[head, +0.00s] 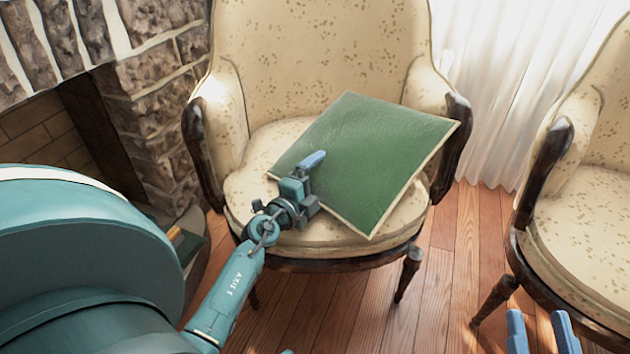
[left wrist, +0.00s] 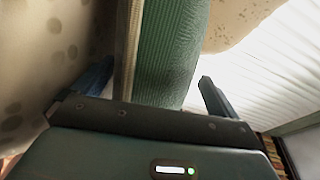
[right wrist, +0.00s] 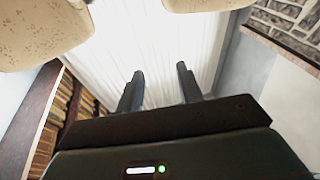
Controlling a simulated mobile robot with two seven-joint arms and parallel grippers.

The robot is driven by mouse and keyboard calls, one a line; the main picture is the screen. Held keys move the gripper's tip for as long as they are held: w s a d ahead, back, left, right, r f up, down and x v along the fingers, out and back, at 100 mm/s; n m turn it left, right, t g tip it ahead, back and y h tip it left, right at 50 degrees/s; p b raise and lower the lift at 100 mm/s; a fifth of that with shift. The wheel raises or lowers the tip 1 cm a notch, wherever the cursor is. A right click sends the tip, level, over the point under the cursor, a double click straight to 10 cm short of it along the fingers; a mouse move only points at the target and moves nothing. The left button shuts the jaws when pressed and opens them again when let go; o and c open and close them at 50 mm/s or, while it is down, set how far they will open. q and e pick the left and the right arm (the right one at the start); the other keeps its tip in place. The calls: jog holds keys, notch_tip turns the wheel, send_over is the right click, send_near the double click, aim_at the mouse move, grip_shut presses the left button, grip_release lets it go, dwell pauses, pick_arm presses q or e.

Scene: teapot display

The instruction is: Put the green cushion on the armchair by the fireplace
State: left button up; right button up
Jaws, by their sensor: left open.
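The green cushion (head: 370,150) with pale piping is over the seat of the cream spotted armchair (head: 320,45) beside the stone fireplace (head: 150,75). It lies slanted, one corner overlapping the right armrest; I cannot tell whether it touches it. My left gripper (head: 306,172) is at the cushion's near left edge, one blue finger showing above it. In the left wrist view the cushion (left wrist: 170,50) stands between the two open fingers (left wrist: 152,88), with gaps beside it. My right gripper (head: 541,328) is open and empty at the lower right, its fingers also apart in the right wrist view (right wrist: 160,88).
A second cream armchair (head: 590,220) stands at the right. White curtains (head: 515,90) hang behind, between the chairs. Wooden floor (head: 450,270) shows between and in front of the chairs. My left arm covers the lower left of the head view.

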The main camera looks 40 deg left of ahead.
pick_arm(q)
jog(key=shift+r, duration=0.2)
jog(key=s, duration=1.2)
jog(key=shift+r+p, duration=0.35)
jog(key=shift+p, duration=0.05)
pick_arm(e)
jog(key=shift+d+r, duration=0.1)
jog(key=shift+r, duration=0.05)
pick_arm(q)
jog(key=shift+d, duration=0.1)
